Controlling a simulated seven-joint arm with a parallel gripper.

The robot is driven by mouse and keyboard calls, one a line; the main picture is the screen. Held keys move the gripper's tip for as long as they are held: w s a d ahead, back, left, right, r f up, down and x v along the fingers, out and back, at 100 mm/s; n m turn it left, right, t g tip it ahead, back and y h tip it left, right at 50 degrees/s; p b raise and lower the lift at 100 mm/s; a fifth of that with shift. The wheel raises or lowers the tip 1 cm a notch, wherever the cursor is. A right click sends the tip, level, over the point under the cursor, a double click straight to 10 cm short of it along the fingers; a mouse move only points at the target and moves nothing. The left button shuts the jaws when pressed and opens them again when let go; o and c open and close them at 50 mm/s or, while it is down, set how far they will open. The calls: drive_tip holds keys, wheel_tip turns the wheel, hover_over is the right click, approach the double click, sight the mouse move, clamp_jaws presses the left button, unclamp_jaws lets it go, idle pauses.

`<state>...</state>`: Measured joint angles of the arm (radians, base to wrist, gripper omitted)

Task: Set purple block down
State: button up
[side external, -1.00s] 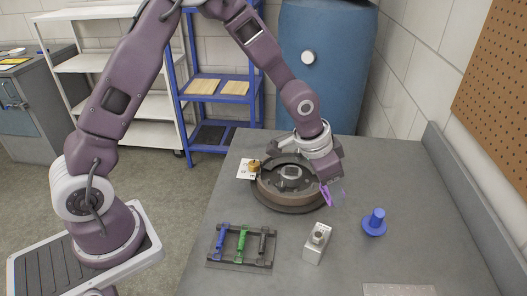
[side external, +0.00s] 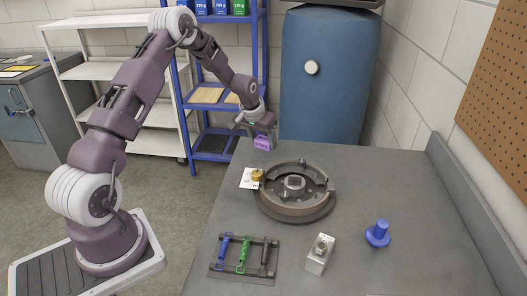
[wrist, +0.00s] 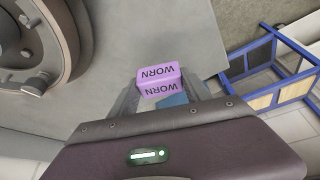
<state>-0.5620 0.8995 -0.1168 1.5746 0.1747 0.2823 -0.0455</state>
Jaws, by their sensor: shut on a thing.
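The purple block (side external: 263,144) is at the far left corner of the grey table, behind the round brake drum (side external: 296,208). In the wrist view the block (wrist: 159,75) shows the word WORN on two faces. My gripper (side external: 262,138) is shut on the block, with a finger on either side of it; the fingers (wrist: 160,97) also show in the wrist view. The block is over the tabletop close to its edge. I cannot tell whether its underside touches the table.
A brass piece (side external: 257,174) on a white card sits left of the drum. A rack of coloured springs (side external: 243,256), a metal block (side external: 319,254) and a blue flanged part (side external: 378,233) lie in front. A blue barrel (side external: 330,85) stands behind the table.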

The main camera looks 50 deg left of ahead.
sight(262, 145)
drive_tip(key=shift+f, duration=1.9)
drive_tip(key=o, duration=1.4)
drive_tip(key=shift+f, duration=0.1)
drive_tip(key=s+d+r+m, duration=0.1)
drive_tip(key=s+d+r, duration=0.3)
drive_tip(key=r, duration=0.4)
drive_tip(key=s+d+r, duration=0.4)
drive_tip(key=d+r, duration=0.1)
drive_tip(key=r, duration=0.3)
drive_tip(key=s+d+r+m, duration=0.1)
drive_tip(key=s+d+r, duration=0.3)
drive_tip(key=r, duration=0.4)
drive_tip(key=s+d+r+m, duration=0.1)
drive_tip(key=s+d, duration=0.3)
drive_tip(key=s, duration=0.3)
drive_tip(key=s+d+r+t+h, duration=0.1)
drive_tip(key=s+d, duration=0.3)
drive_tip(key=s, duration=0.4)
drive_tip(key=s+d+r+m, duration=0.1)
drive_tip(key=s+d, duration=0.3)
drive_tip(key=s, duration=0.4)
drive_tip(key=shift+r+m+h, duration=0.3)
drive_tip(key=shift+r+h, duration=0.1)
drive_tip(key=shift+r, duration=0.25)
